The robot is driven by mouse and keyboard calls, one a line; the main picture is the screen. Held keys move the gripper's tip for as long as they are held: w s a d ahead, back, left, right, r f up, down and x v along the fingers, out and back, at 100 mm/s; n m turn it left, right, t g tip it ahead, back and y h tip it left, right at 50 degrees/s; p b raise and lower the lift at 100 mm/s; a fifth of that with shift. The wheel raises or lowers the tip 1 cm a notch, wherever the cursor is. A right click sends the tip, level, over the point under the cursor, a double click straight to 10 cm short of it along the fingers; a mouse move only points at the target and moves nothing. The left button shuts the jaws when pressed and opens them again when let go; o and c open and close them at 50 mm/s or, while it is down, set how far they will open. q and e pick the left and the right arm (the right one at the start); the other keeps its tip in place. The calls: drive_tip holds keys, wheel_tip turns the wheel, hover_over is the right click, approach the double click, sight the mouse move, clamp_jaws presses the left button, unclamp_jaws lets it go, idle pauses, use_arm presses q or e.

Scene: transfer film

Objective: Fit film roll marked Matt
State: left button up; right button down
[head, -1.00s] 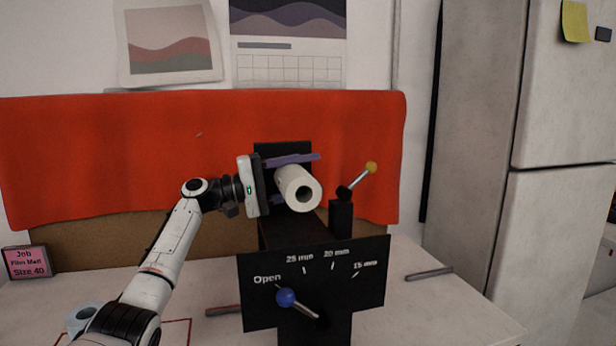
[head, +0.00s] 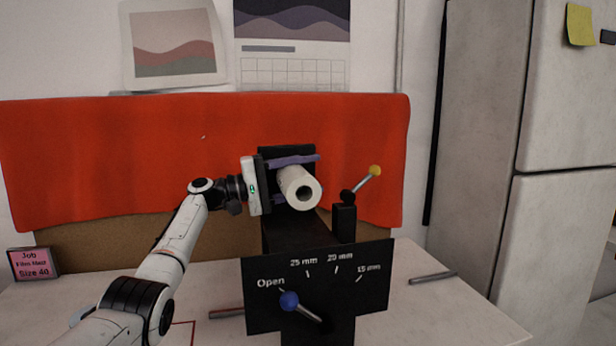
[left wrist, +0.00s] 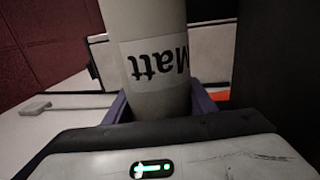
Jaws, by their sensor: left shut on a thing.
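The white film roll (head: 300,188) has a hollow core facing me. In the left wrist view the roll (left wrist: 146,25) carries a label reading "Matt". My left gripper (head: 291,179) has purple fingers and is shut on the roll, holding it level above the black machine (head: 291,232). The machine's front plate (head: 370,285) is marked Open, 25 mm, 20 mm and 15 mm, and its blue-knobbed lever (head: 289,301) points at Open. Whether the roll touches the machine's back plate is hidden. My right gripper is not in view.
A yellow-knobbed lever (head: 375,171) stands right of the roll on a black post. A job sign (head: 33,264) reads "Film Matt Size 40". Grey rods (head: 433,277) lie on the white table. A red cloth (head: 110,160) hangs behind, and a fridge (head: 560,90) stands at right.

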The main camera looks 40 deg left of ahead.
use_arm(q)
drive_tip(key=shift+a+r, duration=0.1)
drive_tip(key=shift+a, duration=0.15)
drive_tip(key=o, duration=1.3)
drive_tip(key=shift+w, duration=0.1)
drive_tip(key=shift+o, duration=0.5)
drive_tip(key=b+v, duration=0.2)
drive_tip(key=v, duration=0.7)
drive_tip(key=shift+b, duration=0.35)
drive_tip(key=shift+s+a, duration=0.35)
drive_tip(key=shift+s, duration=0.2)
